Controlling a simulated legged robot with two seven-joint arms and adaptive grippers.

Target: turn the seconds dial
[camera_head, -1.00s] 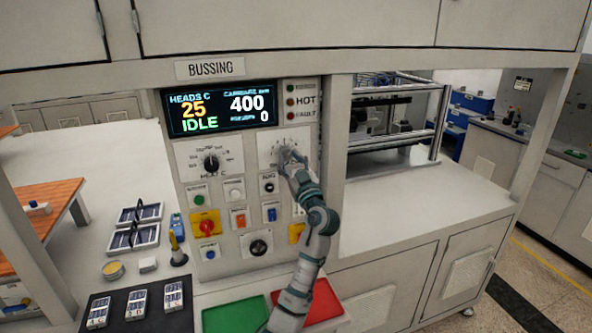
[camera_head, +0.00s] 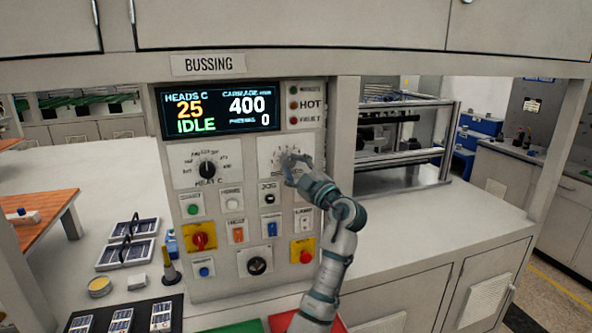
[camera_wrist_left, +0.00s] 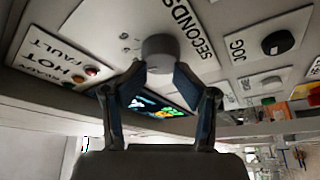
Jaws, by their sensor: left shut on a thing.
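The seconds dial is a grey round knob on a white plate at the upper right of the control panel. In the left wrist view the knob (camera_wrist_left: 160,50) sits between my two fingertips, beside the printed word SECONDS. My left gripper (camera_head: 292,166) reaches up to it from the lower right and is shut on it; in the wrist view the left gripper (camera_wrist_left: 160,72) has a finger at each side of the knob. In the head view the fingers hide much of the knob, and its pointer cannot be made out. My right gripper is not in view.
The display (camera_head: 204,109) reads 25, IDLE, 400 and 0. The HEAT C dial (camera_head: 207,169) is left of the seconds dial. The JOG knob (camera_head: 269,198), a yellow-backed red switch (camera_head: 199,238) and a red button (camera_head: 305,256) are below. A green tray (camera_head: 238,327) is under the panel.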

